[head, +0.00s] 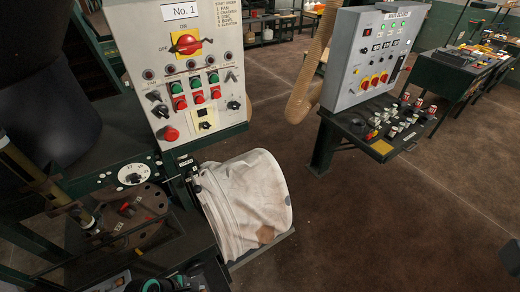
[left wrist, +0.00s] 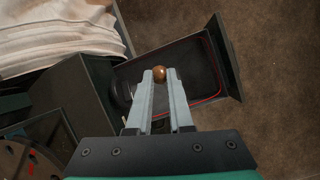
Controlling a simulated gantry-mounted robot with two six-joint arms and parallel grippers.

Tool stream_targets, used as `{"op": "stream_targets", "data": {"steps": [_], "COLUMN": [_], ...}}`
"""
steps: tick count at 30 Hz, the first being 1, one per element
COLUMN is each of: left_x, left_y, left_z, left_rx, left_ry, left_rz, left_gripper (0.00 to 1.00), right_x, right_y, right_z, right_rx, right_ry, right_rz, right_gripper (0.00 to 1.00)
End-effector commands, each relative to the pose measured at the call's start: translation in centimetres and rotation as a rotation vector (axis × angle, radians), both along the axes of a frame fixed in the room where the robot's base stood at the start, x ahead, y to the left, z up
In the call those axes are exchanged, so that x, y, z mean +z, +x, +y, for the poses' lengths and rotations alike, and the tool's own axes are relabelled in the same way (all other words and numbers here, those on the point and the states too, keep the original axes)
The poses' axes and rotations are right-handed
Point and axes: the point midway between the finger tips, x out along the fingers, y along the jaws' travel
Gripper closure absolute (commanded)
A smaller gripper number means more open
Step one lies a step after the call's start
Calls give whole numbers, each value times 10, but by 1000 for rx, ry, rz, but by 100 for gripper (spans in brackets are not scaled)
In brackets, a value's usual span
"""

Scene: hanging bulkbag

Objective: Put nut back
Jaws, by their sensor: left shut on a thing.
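A small round brown nut (left wrist: 160,73) shows in the left wrist view, between the tips of my left gripper (left wrist: 159,78). The pale fingers are shut on it. The nut appears over a dark tray-like box (left wrist: 236,78) with a red line along its inner edge; how high above it, I cannot tell. In the head view the nut and the left fingertips cannot be made out. My right gripper cannot be made out in either view.
A white fabric bag (head: 245,205) lies beside the control panel marked No. 1 (head: 160,50); it also shows in the left wrist view (left wrist: 55,30). A grey control cabinet (head: 370,55) stands to the right. A brown round plate (head: 130,215) is at lower left. Brown floor is open at right.

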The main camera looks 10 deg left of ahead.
Motion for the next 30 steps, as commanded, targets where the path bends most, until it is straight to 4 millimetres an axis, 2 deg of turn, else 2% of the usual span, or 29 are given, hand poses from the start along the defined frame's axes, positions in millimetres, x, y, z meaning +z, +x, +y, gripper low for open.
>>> {"op": "stream_targets", "data": {"steps": [1,9,13,15,18,30], "left_x": [41,145,185,198,205,202], "left_y": [0,0,0,0,0,0], "left_z": [0,0,0,0,0,0], "left_rx": [0,0,0,0,0,0], "left_ry": [0,0,0,0,0,0], "left_rz": [0,0,0,0,0,0], "left_gripper": [100,100,100,100,100,100], "right_x": [41,145,185,198,205,202], "right_y": [0,0,0,0,0,0], "right_z": [0,0,0,0,0,0], "right_rx": [0,0,0,0,0,0], "right_ry": [0,0,0,0,0,0], "right_rz": [0,0,0,0,0,1], "right_gripper": [0,0,0,0,0,0]}}
